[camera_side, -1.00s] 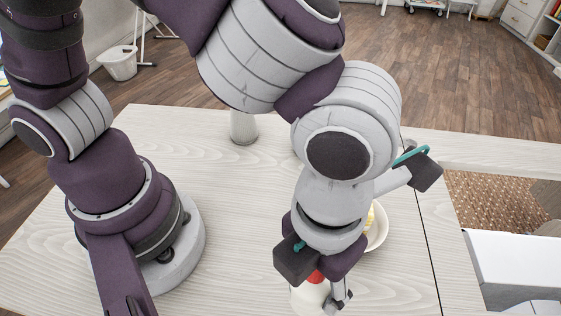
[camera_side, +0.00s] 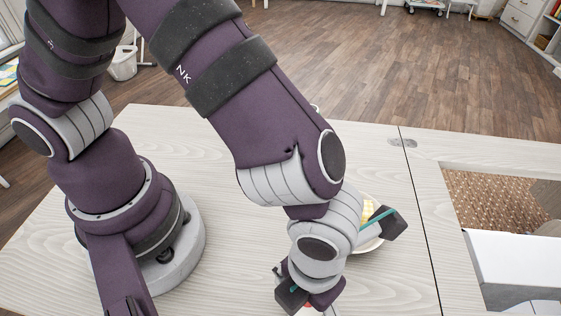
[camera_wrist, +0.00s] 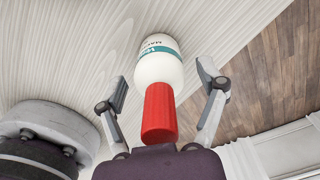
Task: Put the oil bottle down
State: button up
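The oil bottle is white with a teal label and a long red cap. In the wrist view the bottle (camera_wrist: 160,68) is between the two fingers of my gripper (camera_wrist: 165,85), with a visible gap on each side. The fingers are spread open and do not touch it. Its red cap (camera_wrist: 160,112) points towards my palm and its base is towards the pale wooden table (camera_wrist: 60,55). In the side view only a bit of red shows under my wrist; the rest is hidden or out of frame. Contact between base and table cannot be told.
A pale plate (camera_side: 374,243) with something yellow (camera_side: 368,209) on it stands just behind my wrist on the table (camera_side: 400,285). A seam and a recessed opening with brown woven material (camera_side: 485,195) lie to the right. The table between my base and wrist is clear.

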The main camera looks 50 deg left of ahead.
jog(key=shift+r, duration=0.15)
notch_tip(320, 180, up, 12)
jog(key=shift+f, duration=0.2)
jog(key=shift+w+a+r+n, duration=0.3)
jog(key=shift+r+n, duration=0.1)
jog(key=shift+n, duration=0.1)
jog(key=w+a+r+n+t, duration=0.1)
jog(key=a+r+n+t, duration=0.1)
jog(key=a+n, duration=0.8)
jog(key=w+a+r+n+t, duration=0.2)
jog(key=a+n, duration=0.9)
jog(key=n, duration=1.2)
jog(key=shift+a+r+n+t, duration=0.15)
jog(key=shift+r+n+t, duration=0.25)
jog(key=shift+t, duration=0.4)
